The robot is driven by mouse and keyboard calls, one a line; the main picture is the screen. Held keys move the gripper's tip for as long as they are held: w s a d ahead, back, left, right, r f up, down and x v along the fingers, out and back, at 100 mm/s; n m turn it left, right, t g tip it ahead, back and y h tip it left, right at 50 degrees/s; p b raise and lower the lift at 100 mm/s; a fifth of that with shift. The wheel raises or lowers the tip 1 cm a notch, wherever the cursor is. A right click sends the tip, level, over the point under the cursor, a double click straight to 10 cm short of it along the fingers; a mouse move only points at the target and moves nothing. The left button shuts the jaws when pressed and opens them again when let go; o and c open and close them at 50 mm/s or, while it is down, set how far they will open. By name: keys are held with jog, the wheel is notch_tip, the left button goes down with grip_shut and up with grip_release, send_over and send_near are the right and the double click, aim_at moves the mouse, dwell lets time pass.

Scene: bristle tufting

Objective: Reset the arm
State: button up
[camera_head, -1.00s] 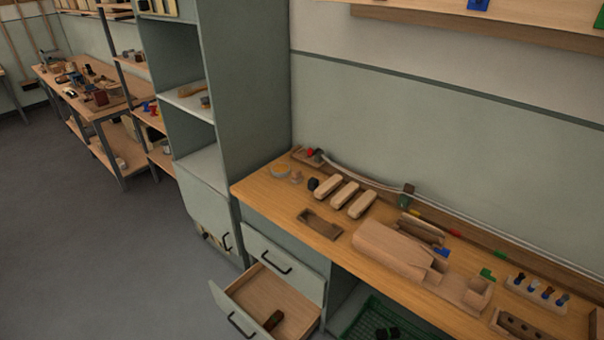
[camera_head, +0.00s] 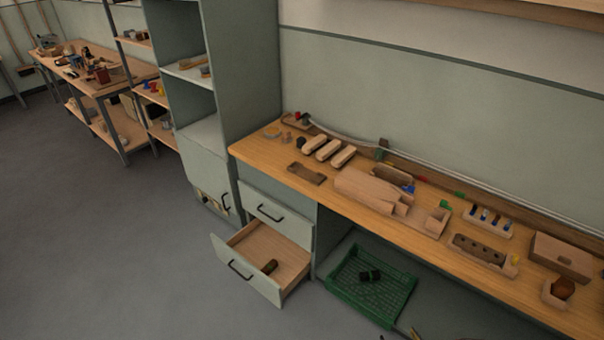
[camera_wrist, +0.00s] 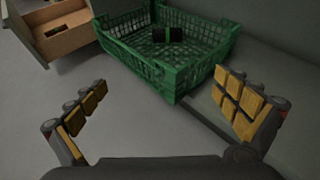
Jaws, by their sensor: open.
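My gripper (camera_wrist: 165,112) is open and empty in the wrist view, its yellow-padded fingers spread wide apart. It points towards a green crate (camera_wrist: 155,62) on the floor, which lies beyond the fingertips. The crate also shows under the bench in the head view (camera_head: 343,291). A dark object (camera_wrist: 168,34) lies inside the crate. The gripper cannot be made out in the head view.
A drawer (camera_head: 290,262) stands open with a dark brownish object (camera_head: 269,267) in it. The wooden bench top (camera_head: 262,152) holds wooden blocks (camera_head: 328,148) and trays. A tall cabinet (camera_head: 245,85) stands at its left. Floor (camera_head: 130,250) is clear at left.

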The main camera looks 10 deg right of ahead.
jog(key=s+a+r+n+g+y, duration=0.1)
jog(key=s+a+n+y, duration=0.15)
jog(key=a, duration=0.45)
jog(key=s+a+n+g+y, duration=0.1)
jog(key=a+n+y, duration=0.1)
jog(key=a+y, duration=0.3)
jog(key=s+a+r+n+g+b, duration=0.15)
jog(key=r+n+g, duration=0.4)
jog(key=r, duration=0.95)
jog(key=a+r+n+g, duration=0.3)
jog(key=r+n, duration=0.5)
jog(key=r, duration=0.8)
jog(key=a+r+n+g+b, duration=0.15)
jog(key=r+n+g, duration=0.4)
jog(key=r, duration=0.95)
jog(key=s+a+r+n+t+h+b, duration=0.1)
jog(key=s+a+r+n+t+h, duration=0.1)
jog(key=r, duration=0.8)
jog(key=s+a+r+n+t+h+b, duration=0.1)
jog(key=s+a+r+n+t+h, duration=0.1)
jog(key=s+a+r+n, duration=0.3)
jog(key=s+a+r+n+t+h, duration=0.3)
jog(key=a+r+n, duration=0.3)
jog(key=r, duration=1)
jog(key=shift+s+a+t+b, duration=0.15)
jog(key=shift+a+t+b, duration=0.35)
jog(key=shift+a, duration=0.7)
jog(key=shift+r, duration=0.1)
